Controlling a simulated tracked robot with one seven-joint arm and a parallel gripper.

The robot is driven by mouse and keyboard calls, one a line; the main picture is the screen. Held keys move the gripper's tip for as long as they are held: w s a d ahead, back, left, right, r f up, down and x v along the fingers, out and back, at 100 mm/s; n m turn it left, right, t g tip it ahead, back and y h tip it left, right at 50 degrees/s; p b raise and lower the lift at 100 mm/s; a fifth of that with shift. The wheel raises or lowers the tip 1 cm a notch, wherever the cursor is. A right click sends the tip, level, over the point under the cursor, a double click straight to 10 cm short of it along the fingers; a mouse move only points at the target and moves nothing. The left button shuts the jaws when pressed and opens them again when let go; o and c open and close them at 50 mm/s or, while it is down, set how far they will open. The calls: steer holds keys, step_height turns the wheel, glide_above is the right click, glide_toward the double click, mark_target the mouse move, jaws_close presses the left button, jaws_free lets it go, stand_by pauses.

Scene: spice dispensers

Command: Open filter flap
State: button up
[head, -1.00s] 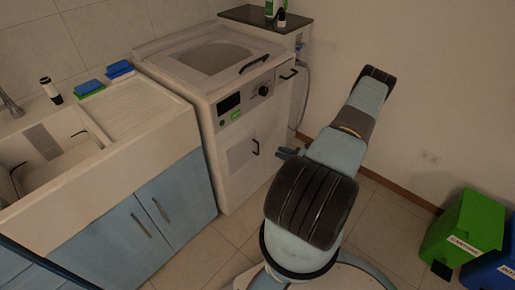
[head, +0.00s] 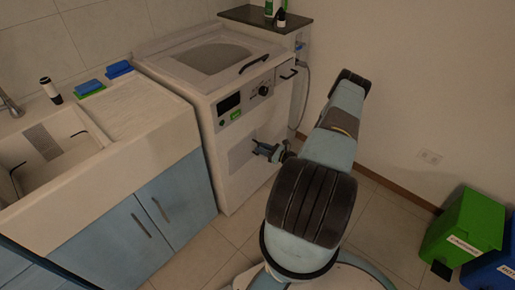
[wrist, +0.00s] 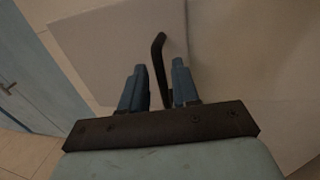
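The filter flap (head: 238,157) is a pale panel low on the front of the white washing machine (head: 226,182). It looks closed against the front. My gripper (head: 266,150) is at the flap's right side, in front of its dark handle, which it hides in the head view. In the wrist view the flap (wrist: 105,45) fills the upper left, and its black bar handle (wrist: 158,65) runs between the two blue fingers of my gripper (wrist: 158,76). The fingers are apart, with a gap on each side of the handle.
The machine's control panel (head: 242,105) and lid handle (head: 254,64) are above my gripper. The sink cabinet (head: 160,215) stands close on the left. Green (head: 465,228) and blue bins are at the far right. Floor (head: 238,228) shows before the machine.

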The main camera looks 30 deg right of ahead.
steer(key=shift+x, duration=1.1)
steer(key=shift+c, duration=0.2)
jaws_close()
